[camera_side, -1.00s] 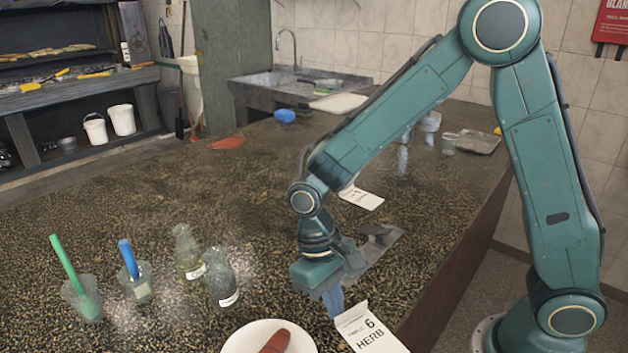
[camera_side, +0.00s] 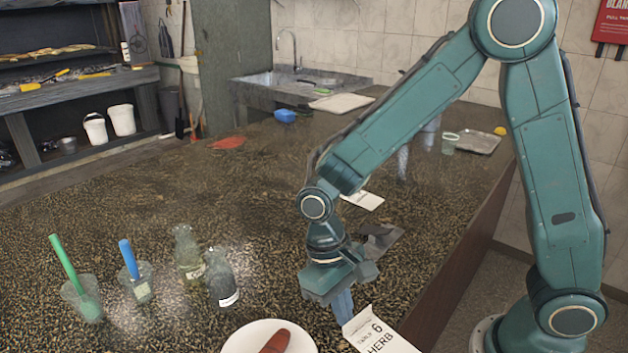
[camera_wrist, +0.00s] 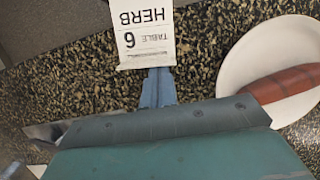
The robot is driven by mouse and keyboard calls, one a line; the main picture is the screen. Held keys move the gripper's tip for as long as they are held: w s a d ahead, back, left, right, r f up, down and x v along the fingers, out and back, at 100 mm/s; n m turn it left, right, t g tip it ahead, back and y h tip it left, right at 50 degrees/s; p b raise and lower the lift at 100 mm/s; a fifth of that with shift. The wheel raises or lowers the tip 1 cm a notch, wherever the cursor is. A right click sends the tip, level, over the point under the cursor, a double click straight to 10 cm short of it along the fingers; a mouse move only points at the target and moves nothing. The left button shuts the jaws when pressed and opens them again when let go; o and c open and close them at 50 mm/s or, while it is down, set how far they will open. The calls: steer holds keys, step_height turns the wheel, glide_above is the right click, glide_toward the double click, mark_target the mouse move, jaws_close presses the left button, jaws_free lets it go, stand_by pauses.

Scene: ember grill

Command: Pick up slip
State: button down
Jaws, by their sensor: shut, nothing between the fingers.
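The slip (camera_side: 376,333), white paper printed "TABLE 6 HERB", lies on the speckled counter near its front edge. It also shows in the wrist view (camera_wrist: 143,30), upside down at the top. My gripper (camera_side: 343,318) points down with its blue-grey fingers shut and empty. In the side view the fingertips are at the slip's left end. In the wrist view the fingers (camera_wrist: 157,85) reach to the slip's near edge, and I cannot tell whether they touch it.
A white plate (camera_side: 240,341) with a sausage (camera_side: 275,343) is close to the left of the slip. Another paper (camera_side: 363,200) lies behind my gripper. Glass bottles (camera_side: 221,280) and cups with green and blue handles (camera_side: 138,284) stand at left. The counter's middle is clear.

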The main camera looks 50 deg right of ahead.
steer(key=shift+w, duration=1.3)
steer(key=shift+w+r, duration=0.4)
steer(key=shift+w, duration=0.4)
steer(key=v, duration=0.9)
steer(key=c, duration=1.9)
jaws_free()
steer(key=shift+r, duration=0.15)
steer(key=shift+c, duration=0.2)
steer(key=shift+s, duration=0.1)
